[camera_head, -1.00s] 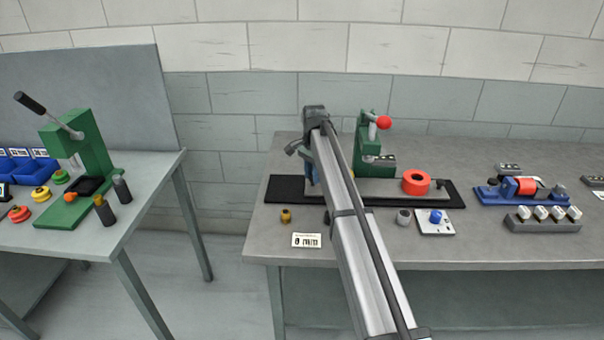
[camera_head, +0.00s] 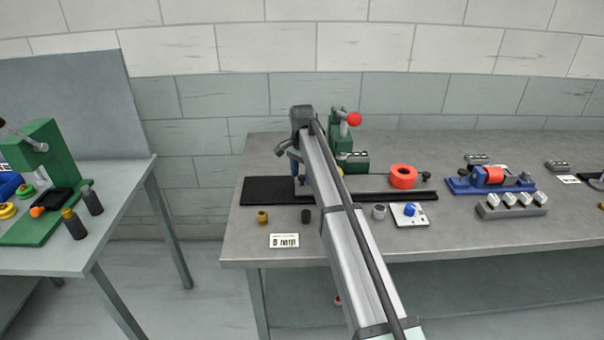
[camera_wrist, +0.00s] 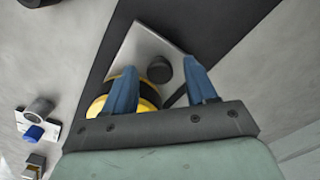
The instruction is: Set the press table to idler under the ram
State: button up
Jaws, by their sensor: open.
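The green press (camera_head: 341,140) with a red lever ball stands at the back of the right bench. Its grey sliding table (camera_head: 370,183) lies on a black track (camera_head: 268,191), partly hidden by my arm. A red ring-shaped part (camera_head: 403,176) sits toward the table's right end, right of the ram. In the wrist view a yellow and black round part (camera_wrist: 149,95) sits on the table plate (camera_wrist: 140,50), partly behind a finger. My gripper (camera_wrist: 162,68) is open at the left end, with a dark knob (camera_wrist: 159,69) between its blue fingers; contact is unclear. The area under the ram is partly hidden.
A label card (camera_head: 284,240), a brass piece (camera_head: 262,217), a dark piece (camera_head: 306,216), a grey cylinder (camera_head: 379,211) and a white plate with blue knob (camera_head: 409,213) lie in front. A blue fixture (camera_head: 491,181) and grey block (camera_head: 512,205) stand right. Another green press (camera_head: 45,185) stands left.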

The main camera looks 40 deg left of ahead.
jog(key=shift+r, duration=0.1)
notch_tip(320, 180, up, 14)
jog(key=shift+f, duration=0.2)
dwell(0.3)
jog(key=s+a+f+n, duration=0.1)
jog(key=s+a+f, duration=0.1)
jog(key=s, duration=0.7)
jog(key=w+f+t, duration=0.1)
jog(key=w+f, duration=0.1)
jog(key=f, duration=0.2)
jog(key=w+d+f+t, duration=0.1)
jog(key=w+f+t, duration=0.1)
jog(key=w+f, duration=0.1)
jog(key=w+d+f+m+t, duration=0.1)
jog(key=w+f, duration=0.2)
jog(key=f, duration=0.1)
jog(key=shift+w+f, duration=0.15)
jog(key=shift+f, duration=0.25)
jog(key=shift+c, duration=0.3)
